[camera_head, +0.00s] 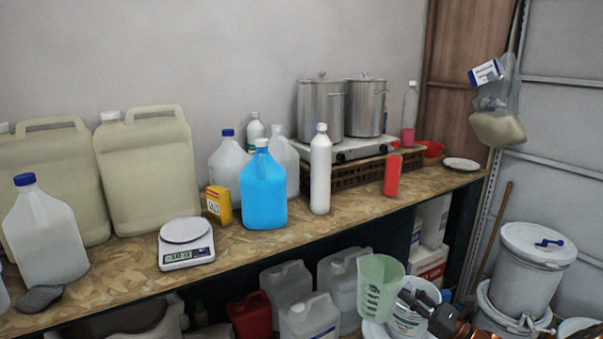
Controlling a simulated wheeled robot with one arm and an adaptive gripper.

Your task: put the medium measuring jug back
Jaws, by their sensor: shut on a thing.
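My gripper (408,299) is dark and reaches in from the lower right. It is shut on the jug at its right side. The exact contact of the fingers is small and partly hidden. No other measuring jug can be made out.
The wooden bench (120,284) carries a scale (186,245), a blue jug (263,190), a white bottle (320,170) and steel pots on a stove. Bare bench top lies right of the white bottle. White buckets (533,262) stand at right; containers fill the space below.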

